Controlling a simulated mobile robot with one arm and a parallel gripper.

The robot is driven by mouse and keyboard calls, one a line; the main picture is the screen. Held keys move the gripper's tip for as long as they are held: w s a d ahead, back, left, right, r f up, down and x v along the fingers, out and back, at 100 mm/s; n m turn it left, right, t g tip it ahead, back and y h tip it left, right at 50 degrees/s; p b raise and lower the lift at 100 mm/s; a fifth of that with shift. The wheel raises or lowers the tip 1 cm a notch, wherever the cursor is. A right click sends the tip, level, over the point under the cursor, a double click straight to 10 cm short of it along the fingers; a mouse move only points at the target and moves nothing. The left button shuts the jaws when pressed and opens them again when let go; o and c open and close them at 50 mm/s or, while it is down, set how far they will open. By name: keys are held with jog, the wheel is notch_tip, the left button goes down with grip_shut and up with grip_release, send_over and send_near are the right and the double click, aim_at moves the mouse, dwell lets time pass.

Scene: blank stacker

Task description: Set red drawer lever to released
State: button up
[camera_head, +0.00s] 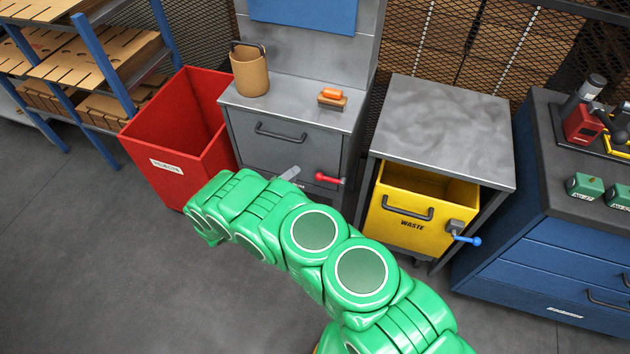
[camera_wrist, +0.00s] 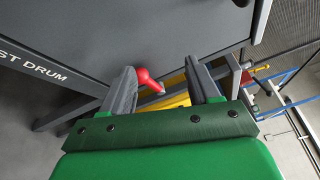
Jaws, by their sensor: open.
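The red lever (camera_head: 329,179) is on the lower right front of the grey cabinet, its red knob pointing left of its pivot in the head view. In the wrist view the red lever (camera_wrist: 148,79) shows between my gripper's two grey fingers, nearer the left one. My gripper (camera_wrist: 160,68) is open, with nothing held. In the head view a grey finger (camera_head: 290,173) shows just left of the lever, with a gap between them. My green arm hides the lower part of the cabinet. The grey drawer front (camera_head: 270,145) with its dark handle looks closed.
A red bin (camera_head: 190,115) stands left of the cabinet. At right, a yellow WASTE drawer (camera_head: 410,230) with a blue lever (camera_head: 468,240) sits under a grey top (camera_head: 440,125). A brown container (camera_head: 249,72) and a brush (camera_head: 332,97) stand on the cabinet.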

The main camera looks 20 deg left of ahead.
jog(key=n, duration=0.2)
send_near(330, 179)
jog(key=a+f, duration=0.1)
jog(key=a, duration=0.3)
jog(key=shift+t+y, duration=0.4)
jog(key=shift+x, duration=4)
jog(key=shift+s+d+f, duration=0.1)
jog(key=shift+d+f, duration=0.05)
jog(key=shift+d, duration=0.05)
grip_shut()
